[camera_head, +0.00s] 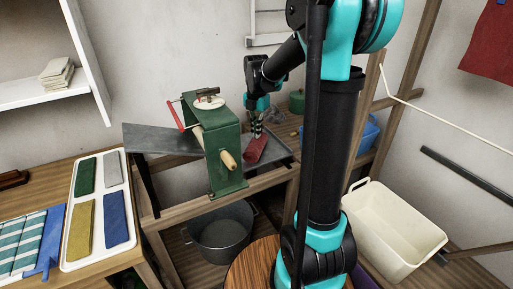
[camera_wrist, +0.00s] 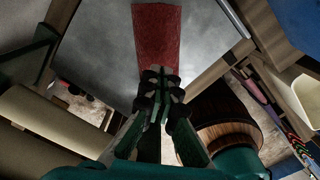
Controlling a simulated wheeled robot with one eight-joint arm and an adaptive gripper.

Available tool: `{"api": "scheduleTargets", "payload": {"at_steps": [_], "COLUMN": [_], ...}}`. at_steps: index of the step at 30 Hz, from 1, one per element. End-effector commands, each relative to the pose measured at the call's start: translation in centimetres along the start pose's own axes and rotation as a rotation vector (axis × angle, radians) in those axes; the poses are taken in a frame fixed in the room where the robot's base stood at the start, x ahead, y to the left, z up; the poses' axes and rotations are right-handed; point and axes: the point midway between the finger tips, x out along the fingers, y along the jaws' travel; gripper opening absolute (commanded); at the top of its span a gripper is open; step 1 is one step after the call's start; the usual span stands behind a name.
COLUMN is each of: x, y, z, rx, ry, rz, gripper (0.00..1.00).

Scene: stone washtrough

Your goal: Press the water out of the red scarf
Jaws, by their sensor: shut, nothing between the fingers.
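A red scarf (camera_head: 257,149), folded into a narrow strip, lies on the grey metal tray (camera_head: 285,159) to the right of the green wringer (camera_head: 221,150). It also shows in the wrist view as a red strip (camera_wrist: 157,32) on the tray. The wringer has a pale roller, a wooden grip (camera_head: 228,160) and a red crank (camera_head: 176,116). My gripper (camera_head: 256,134) points down over the scarf's far end, with its fingers shut and empty. In the wrist view the fingertips (camera_wrist: 160,80) overlap the scarf's lower end; I cannot tell whether they touch it.
A grey sloping board (camera_head: 155,138) lies left of the wringer. A dark pot (camera_head: 222,237) stands below. A white tray (camera_head: 68,218) of folded cloths lies at left. A cream tub (camera_head: 395,240) and blue bin (camera_head: 368,137) stand at right. A red cloth (camera_head: 492,48) hangs at upper right.

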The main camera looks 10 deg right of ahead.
Motion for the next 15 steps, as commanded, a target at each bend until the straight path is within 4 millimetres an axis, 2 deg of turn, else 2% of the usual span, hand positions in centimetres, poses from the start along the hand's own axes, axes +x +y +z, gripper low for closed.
{"api": "scheduleTargets", "payload": {"at_steps": [15], "x": [-3.8], "y": [0.0], "z": [0.0], "rx": [0.000], "ry": [0.000], "rz": [0.000], "gripper": [0.00]}}
